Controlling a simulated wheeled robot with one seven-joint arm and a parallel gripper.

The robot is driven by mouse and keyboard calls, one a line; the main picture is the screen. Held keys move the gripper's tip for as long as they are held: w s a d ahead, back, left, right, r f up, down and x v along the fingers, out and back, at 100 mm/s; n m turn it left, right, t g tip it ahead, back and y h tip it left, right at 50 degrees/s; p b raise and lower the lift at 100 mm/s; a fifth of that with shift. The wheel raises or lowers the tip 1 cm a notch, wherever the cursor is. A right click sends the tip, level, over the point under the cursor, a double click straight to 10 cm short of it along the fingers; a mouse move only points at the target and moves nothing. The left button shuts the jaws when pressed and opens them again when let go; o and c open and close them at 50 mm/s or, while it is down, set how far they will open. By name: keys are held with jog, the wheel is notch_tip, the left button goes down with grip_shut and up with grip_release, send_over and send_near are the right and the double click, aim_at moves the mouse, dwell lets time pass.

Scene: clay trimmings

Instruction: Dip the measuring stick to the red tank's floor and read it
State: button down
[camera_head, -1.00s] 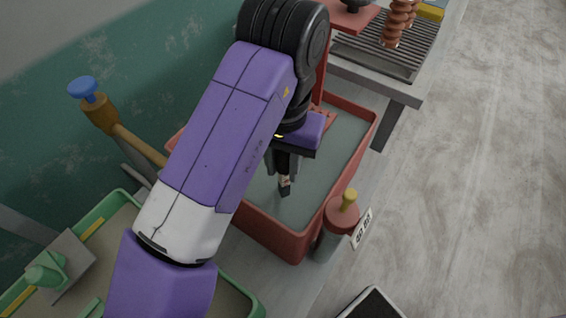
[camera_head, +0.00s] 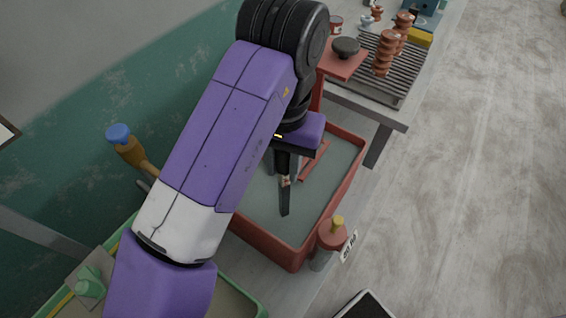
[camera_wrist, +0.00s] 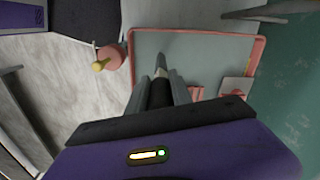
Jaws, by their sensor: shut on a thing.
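The red tank (camera_head: 262,241) stands on the bench below my gripper, with a flat grey-green surface inside. Its rim also shows in the wrist view (camera_wrist: 200,33). My gripper (camera_head: 283,172) is over the tank, shut on the dark measuring stick (camera_head: 285,200), which points down. The stick's narrow grey end also shows between the fingers (camera_wrist: 160,88) in the wrist view, as the stick (camera_wrist: 161,62). I cannot tell whether its tip is above or under the grey-green surface. No marks on the stick are readable.
A red-capped jar with a yellow knob (camera_head: 331,238) stands by the tank's near right corner. A red stand with a dark knob (camera_head: 345,47) rises behind the tank, near a ribbed rack (camera_head: 372,72). A green tray (camera_head: 115,240) lies at lower left.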

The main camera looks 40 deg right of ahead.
notch_tip(320, 180, up, 8)
jog(key=p, duration=0.7)
jog(key=shift+r, duration=2.85)
